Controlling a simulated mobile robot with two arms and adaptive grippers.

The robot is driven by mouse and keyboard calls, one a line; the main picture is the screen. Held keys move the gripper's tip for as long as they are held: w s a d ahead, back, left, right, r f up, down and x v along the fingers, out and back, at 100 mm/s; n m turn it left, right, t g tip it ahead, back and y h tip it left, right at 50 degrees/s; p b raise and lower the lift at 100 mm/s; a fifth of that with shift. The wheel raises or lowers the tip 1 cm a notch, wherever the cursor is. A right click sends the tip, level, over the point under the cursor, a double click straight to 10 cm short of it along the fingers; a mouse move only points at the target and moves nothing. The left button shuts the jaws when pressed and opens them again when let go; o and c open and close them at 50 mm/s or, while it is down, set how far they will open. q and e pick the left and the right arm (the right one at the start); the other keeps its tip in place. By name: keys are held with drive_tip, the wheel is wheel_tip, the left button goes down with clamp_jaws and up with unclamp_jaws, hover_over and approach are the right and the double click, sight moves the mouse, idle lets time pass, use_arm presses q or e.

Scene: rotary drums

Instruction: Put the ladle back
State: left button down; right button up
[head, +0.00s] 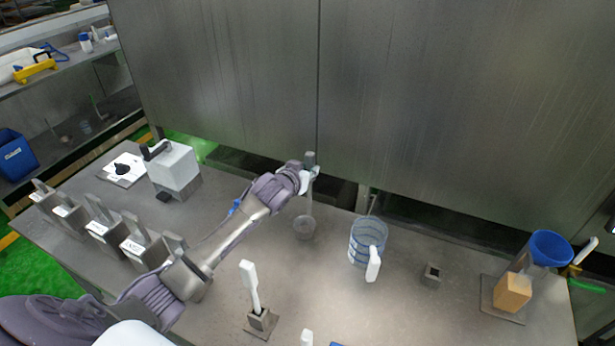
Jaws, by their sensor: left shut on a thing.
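My left gripper (310,174) is shut on the upper handle of the ladle. The ladle (304,227) hangs about upright, grey handle end at the top and round grey bowl at the bottom. The bowl is over the table, left of the clear jug; I cannot tell whether it touches the table top. A small square metal holder (432,275) stands empty to the right of the jug. Another metal holder (262,322) near the front has a white-handled tool (249,284) standing in it. My right gripper is not in view.
The clear jug (367,236) with a white handle stands mid-table. Several metal holders with tools line the left side, near a white-grey box (174,170). A blue-rimmed clear container (549,249) and an orange block (512,292) are at right. A steel wall (430,100) rises behind the table.

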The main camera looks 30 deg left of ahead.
use_arm(q)
drive_tip(key=shift+f, duration=0.1)
drive_tip(key=c, duration=0.9)
unclamp_jaws()
drive_tip(key=shift+c, duration=0.2)
drive_tip(key=b+v, duration=0.2)
drive_tip(key=v, duration=1)
drive_tip(key=shift+a, duration=0.1)
